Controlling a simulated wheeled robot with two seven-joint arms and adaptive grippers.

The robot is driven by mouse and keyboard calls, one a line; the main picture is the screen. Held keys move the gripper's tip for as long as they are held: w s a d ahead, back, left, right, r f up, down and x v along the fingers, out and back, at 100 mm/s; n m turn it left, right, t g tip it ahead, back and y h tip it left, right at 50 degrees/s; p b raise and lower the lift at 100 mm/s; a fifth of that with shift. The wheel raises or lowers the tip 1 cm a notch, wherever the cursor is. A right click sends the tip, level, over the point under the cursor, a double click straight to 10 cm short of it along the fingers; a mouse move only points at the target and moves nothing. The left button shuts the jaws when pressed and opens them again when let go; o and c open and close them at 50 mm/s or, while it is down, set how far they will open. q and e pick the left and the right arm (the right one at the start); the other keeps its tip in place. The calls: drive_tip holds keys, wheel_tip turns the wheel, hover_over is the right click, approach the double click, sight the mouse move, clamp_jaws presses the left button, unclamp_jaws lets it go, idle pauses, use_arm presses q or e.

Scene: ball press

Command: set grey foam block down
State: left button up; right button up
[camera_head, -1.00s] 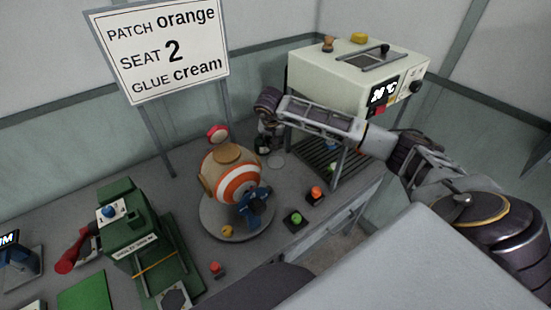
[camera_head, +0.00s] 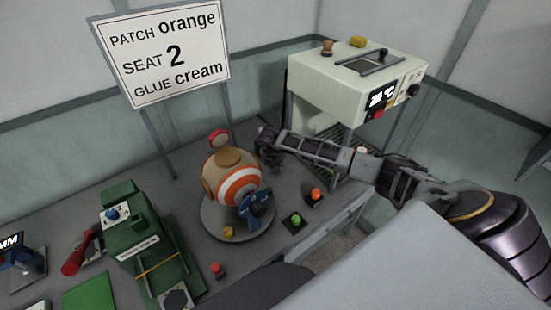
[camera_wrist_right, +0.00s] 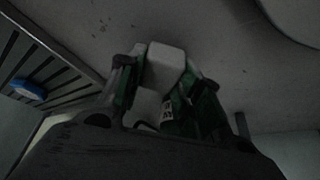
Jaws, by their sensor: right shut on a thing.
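The grey foam block (camera_wrist_right: 166,66) shows pale between the two fingers of my right gripper (camera_wrist_right: 166,84) in the right wrist view. The gripper is shut on it, low over the grey bench top; whether the block touches the bench I cannot tell. In the head view, my right gripper (camera_head: 270,162) is just right of the striped ball, and the block cannot be made out there. My left gripper is not in view.
The orange-and-white ball (camera_head: 232,180) sits on a round base close left of my right gripper. The cream oven (camera_head: 345,95) stands behind right, above a slatted rack (camera_wrist_right: 50,70). Buttons (camera_head: 295,220) are in front; a green press (camera_head: 140,240) stands left.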

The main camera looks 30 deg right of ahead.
idle(0.3)
drive_tip(key=shift+w+d+p, duration=0.45)
drive_tip(key=shift+w+d, duration=0.6)
drive_tip(key=shift+w, duration=0.25)
drive_tip(key=shift+f, duration=0.6)
drive_tip(key=shift+f, duration=0.15)
drive_tip(key=o, duration=0.8)
